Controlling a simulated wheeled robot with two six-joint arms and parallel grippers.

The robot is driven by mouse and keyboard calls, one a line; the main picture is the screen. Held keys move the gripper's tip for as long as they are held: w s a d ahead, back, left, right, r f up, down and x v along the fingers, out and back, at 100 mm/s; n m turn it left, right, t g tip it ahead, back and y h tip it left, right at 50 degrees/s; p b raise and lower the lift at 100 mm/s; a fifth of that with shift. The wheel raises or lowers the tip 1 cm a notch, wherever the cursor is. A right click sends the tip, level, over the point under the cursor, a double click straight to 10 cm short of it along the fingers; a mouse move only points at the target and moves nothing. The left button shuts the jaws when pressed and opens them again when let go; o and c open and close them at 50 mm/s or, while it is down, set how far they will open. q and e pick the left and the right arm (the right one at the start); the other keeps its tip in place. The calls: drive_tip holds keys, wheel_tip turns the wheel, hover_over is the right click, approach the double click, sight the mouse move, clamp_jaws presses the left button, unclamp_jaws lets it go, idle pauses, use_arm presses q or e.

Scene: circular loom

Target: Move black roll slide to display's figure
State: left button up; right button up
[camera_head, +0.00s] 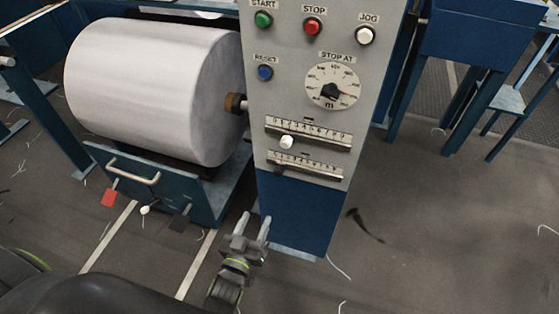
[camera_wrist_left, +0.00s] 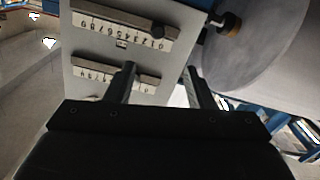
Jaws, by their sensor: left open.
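The black slide knob (camera_head: 277,168) sits near the left end of the lower scale (camera_head: 312,170) on the grey control panel. In the left wrist view, which shows the panel upside down, a black knob (camera_wrist_left: 158,31) is near the right end of the upper-placed scale. No numeric display is recognizable. My right gripper is not in view.
A white knob (camera_head: 286,142) sits on the upper scale, above the black one. Green, red, white and blue buttons and a "STOP AT" dial (camera_head: 332,87) are higher up. A large white roll (camera_head: 150,85) stands left of the panel. The floor right of it is mostly open.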

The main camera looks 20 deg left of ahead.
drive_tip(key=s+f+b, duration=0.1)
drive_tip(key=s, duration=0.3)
use_arm(q)
drive_tip(key=b, duration=0.4)
approach(277, 175)
drive_tip(key=w, duration=0.7)
drive_tip(key=shift+w+f, duration=0.1)
drive_tip(key=shift+w, duration=0.25)
drive_tip(key=shift+w+d+b, duration=0.1)
drive_tip(key=shift+w+b, duration=0.4)
drive_tip(key=shift+w, duration=0.35)
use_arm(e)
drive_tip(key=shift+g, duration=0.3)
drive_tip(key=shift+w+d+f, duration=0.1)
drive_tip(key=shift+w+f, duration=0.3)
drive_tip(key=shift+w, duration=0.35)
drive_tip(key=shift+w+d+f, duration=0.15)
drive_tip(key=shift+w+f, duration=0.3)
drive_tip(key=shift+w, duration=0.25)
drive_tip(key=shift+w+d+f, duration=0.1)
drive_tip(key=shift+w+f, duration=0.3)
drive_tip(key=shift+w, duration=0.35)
use_arm(q)
drive_tip(key=shift+c, duration=0.2)
clamp_jaws()
